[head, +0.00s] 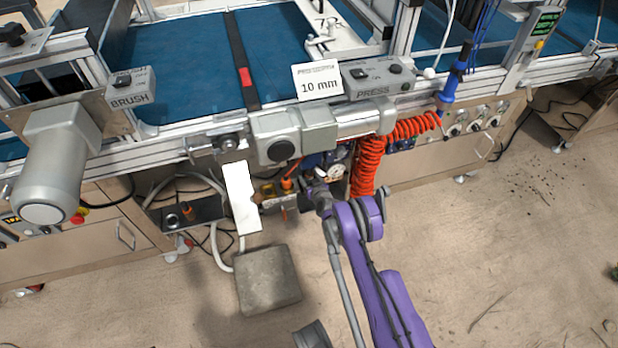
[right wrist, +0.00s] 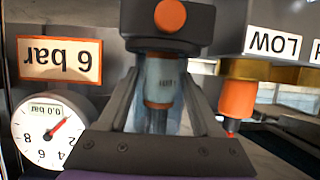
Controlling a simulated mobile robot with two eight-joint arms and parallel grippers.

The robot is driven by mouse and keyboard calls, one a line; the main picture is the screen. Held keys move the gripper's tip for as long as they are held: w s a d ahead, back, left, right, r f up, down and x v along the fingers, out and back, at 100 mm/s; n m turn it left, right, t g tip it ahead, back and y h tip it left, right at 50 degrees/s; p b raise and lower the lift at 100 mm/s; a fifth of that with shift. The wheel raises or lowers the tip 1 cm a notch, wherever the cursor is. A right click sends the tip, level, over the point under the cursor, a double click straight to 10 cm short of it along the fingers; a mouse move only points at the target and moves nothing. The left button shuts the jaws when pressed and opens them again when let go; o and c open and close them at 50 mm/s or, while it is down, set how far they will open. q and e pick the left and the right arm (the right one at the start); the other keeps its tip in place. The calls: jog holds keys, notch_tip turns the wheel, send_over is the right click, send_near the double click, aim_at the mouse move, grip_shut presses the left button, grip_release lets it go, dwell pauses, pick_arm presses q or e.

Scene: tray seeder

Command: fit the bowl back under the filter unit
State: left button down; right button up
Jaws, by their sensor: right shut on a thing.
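My right gripper (head: 318,190) reaches in under the front rail of the machine, among its air fittings. In the right wrist view my right gripper (right wrist: 165,82) is shut on the clear bluish bowl (right wrist: 160,75), which has an orange part inside. The filter unit (right wrist: 165,40) is a dark block with a round orange button, directly beyond the bowl in line with it. The bowl's end overlaps the unit's edge in the picture. I cannot tell whether they touch or are locked. In the head view the bowl is hidden.
A round gauge (right wrist: 45,130) and an upside-down "6 bar" label (right wrist: 60,60) are left of the gripper. An orange-capped brass fitting (right wrist: 237,95) is close on the right. A coiled red hose (head: 368,165) hangs beside the arm. A grey slab (head: 267,280) lies on the floor.

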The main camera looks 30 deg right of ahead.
jog(key=shift+f, duration=0.1)
jog(key=o, duration=1.5)
jog(key=p+v, duration=0.2)
jog(key=v, duration=0.9)
